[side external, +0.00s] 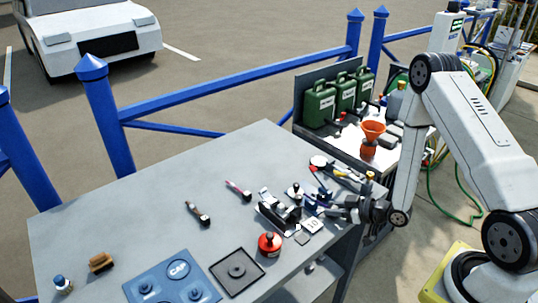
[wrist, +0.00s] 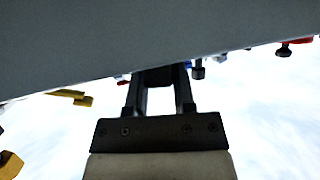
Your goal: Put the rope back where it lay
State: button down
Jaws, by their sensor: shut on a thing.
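My gripper (side external: 334,211) is low at the right edge of the grey table (side external: 150,205), beside a cluster of small dark and metal parts. In the wrist view, my gripper's two fingers (wrist: 160,85) are shut on a dark blocky thing (wrist: 160,76) between their tips. I cannot tell whether this dark thing is the rope. No rope can be clearly made out on the table in the side view. The cluster and my gripper hide part of each other there.
A red pot (side external: 269,246), a black square tray (side external: 228,284) and a blue tray (side external: 135,289) stand at the front. A brush (side external: 102,263) lies at left. Green cans (side external: 319,106) and an orange funnel (side external: 373,133) stand behind on another bench. The table's back left is clear.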

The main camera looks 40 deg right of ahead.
jog(key=shift+c, duration=1.8)
grip_release()
jog(key=shift+s+f, duration=0.15)
jog(key=shift+f, duration=0.2)
jog(key=v, duration=0.7)
jog(key=shift+s+d, duration=0.2)
jog(key=shift+s, duration=0.1)
jog(key=shift+r, duration=0.1)
jog(key=shift+w, duration=0.1)
